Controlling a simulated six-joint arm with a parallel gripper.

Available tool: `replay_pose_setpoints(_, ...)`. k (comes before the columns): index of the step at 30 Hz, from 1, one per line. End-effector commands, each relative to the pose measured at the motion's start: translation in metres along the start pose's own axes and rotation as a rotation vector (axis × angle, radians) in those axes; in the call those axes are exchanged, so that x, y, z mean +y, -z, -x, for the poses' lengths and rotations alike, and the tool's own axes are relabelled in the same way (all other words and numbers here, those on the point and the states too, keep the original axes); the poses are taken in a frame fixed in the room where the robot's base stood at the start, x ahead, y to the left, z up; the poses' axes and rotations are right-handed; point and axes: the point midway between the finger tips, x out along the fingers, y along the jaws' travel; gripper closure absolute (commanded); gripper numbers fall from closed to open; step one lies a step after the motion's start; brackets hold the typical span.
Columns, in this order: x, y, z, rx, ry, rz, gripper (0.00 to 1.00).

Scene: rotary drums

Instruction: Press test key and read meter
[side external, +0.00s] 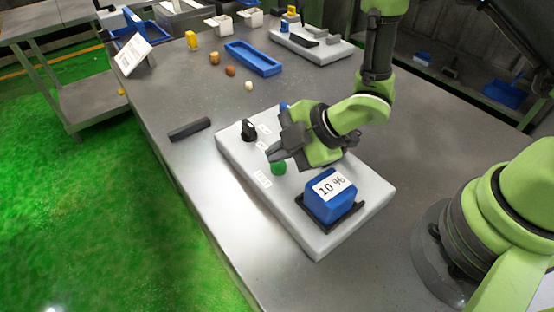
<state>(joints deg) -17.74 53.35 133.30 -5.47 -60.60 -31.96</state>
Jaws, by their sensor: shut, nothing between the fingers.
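A pale grey panel (302,231) lies on the metal bench. A green round key (279,168) sits on the panel with a small white label (262,179) beside it that seems to read TEST. A black knob (249,130) is at the panel's far left. My gripper (273,153) is shut and empty, its tips just above and beside the green key. I cannot tell whether the tips touch the key.
A dark bar (190,129) lies left of the panel. A blue tray (253,58), several small coloured pieces and a second grey panel (318,50) lie farther back. A white sign (132,56) stands at the bench's left edge. The bench's near left strip is clear.

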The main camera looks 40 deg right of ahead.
Motion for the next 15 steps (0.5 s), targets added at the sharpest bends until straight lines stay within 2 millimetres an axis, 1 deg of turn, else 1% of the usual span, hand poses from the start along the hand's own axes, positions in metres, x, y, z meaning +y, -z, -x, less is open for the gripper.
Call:
replay_pose_setpoints(5,0.005,0.004,0.005,0.002,-0.005,0.001,1.0)
replay_pose_setpoints(15,0.022,0.021,0.029,0.003,-0.006,0.002,1.0)
